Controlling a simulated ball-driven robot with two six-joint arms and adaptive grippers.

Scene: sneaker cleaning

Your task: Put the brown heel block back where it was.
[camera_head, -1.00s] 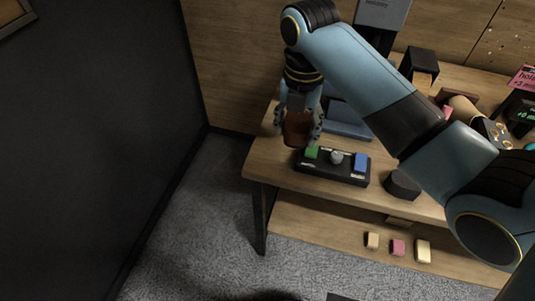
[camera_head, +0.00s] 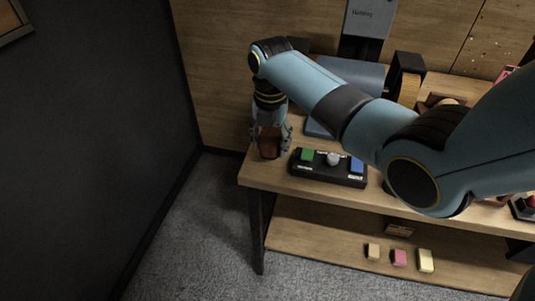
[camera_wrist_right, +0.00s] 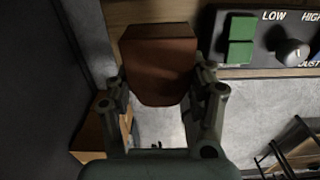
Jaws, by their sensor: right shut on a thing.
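The brown heel block (camera_head: 269,146) is at the left end of the workbench top (camera_head: 345,194), left of the black control box. My right gripper (camera_head: 271,137) is shut on it from above, with a finger on either side. In the right wrist view the block (camera_wrist_right: 158,62) sits between the fingers of the right gripper (camera_wrist_right: 160,88), upright and near the bench edge. I cannot tell whether its underside touches the bench top. My left gripper is not in view.
The control box (camera_head: 328,178) has a green button (camera_head: 307,154), a grey knob and a blue button. Tan, pink (camera_head: 399,257) and yellow blocks lie on the lower shelf (camera_head: 320,238). A dark wall (camera_head: 90,140) stands left, with floor between it and the bench.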

